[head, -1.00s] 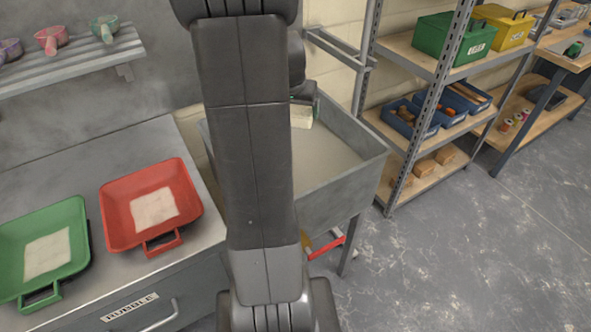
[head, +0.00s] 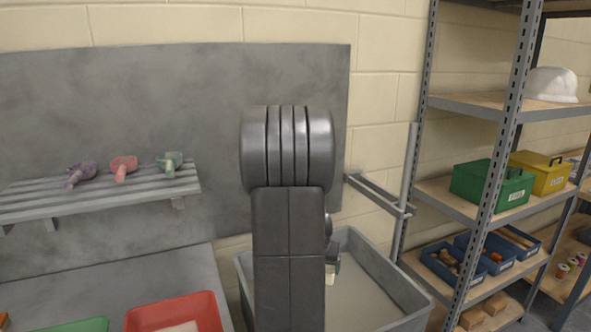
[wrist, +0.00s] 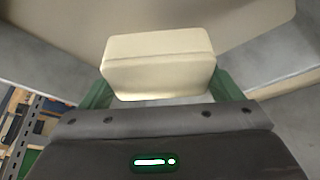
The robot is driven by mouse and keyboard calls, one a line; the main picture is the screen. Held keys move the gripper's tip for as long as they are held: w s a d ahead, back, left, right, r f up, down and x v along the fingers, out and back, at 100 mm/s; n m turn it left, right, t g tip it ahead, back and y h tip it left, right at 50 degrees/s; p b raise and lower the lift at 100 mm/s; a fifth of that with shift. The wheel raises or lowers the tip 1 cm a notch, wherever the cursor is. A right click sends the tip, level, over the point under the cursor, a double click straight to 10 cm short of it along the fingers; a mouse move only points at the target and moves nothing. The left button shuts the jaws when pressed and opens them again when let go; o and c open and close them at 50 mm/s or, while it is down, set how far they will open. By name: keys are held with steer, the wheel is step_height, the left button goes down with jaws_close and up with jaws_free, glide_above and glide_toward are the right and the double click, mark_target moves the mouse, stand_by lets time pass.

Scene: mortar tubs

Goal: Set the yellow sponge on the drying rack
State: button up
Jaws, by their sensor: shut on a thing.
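The sponge, a pale yellow-cream block, is held in my gripper (wrist: 162,88) and fills the middle of the wrist view (wrist: 158,62). The green fingers press on its left and right sides. In the head view only a small part of the sponge (head: 331,280) shows beside my arm, over the grey sink tub (head: 408,290); my arm hides most of the gripper. The drying rack, a grey slatted shelf (head: 100,203), is fixed to the wall at the left, apart from the gripper.
Purple (head: 80,174), pink (head: 123,167) and green (head: 170,163) scoops lie along the rack's back; its front slats look bare. A red tray (head: 175,310) and a green tray (head: 80,325) sit on the counter below. A metal shelving unit (head: 490,210) stands right.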

steer(key=w+a+f+n+y, duration=0.1)
steer(key=a+f+n, duration=0.1)
steer(key=a+f, duration=0.5)
step_height(320, 180, down, 3)
steer(key=shift+w+f+n, duration=0.1)
steer(key=shift+w+n, duration=0.05)
steer(key=shift+n, duration=0.25)
